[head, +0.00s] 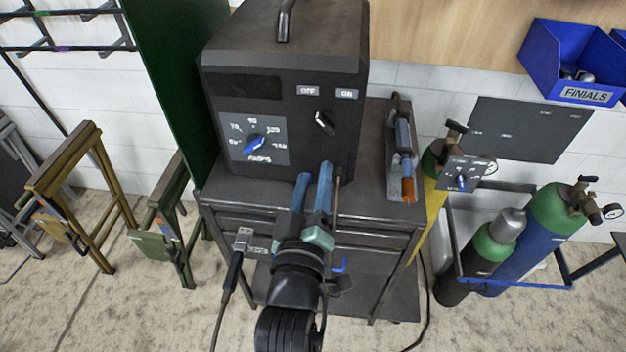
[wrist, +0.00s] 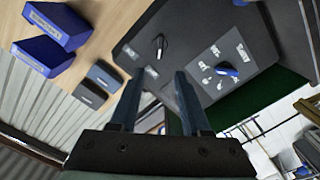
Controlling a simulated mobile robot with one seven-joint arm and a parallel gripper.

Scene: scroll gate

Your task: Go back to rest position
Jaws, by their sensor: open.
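My gripper (head: 313,205) is open and empty in the middle of the head view, with its two blue fingers pointing at the front of a black welding machine (head: 284,75). In the wrist view, the fingers of my gripper (wrist: 158,105) stand apart with the machine's front panel (wrist: 190,50) ahead of them. The panel carries a black switch knob (head: 324,123) beside OFF and ON labels, and a blue-pointer amps dial (head: 255,143). The knob's pointer is tilted. Whether a fingertip touches the machine I cannot tell.
The machine stands on a dark cart (head: 370,190) with a torch (head: 403,150) at its right. Gas cylinders (head: 545,230) stand in a blue-framed rack at right. A blue FINIALS bin (head: 572,62) hangs on the wall.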

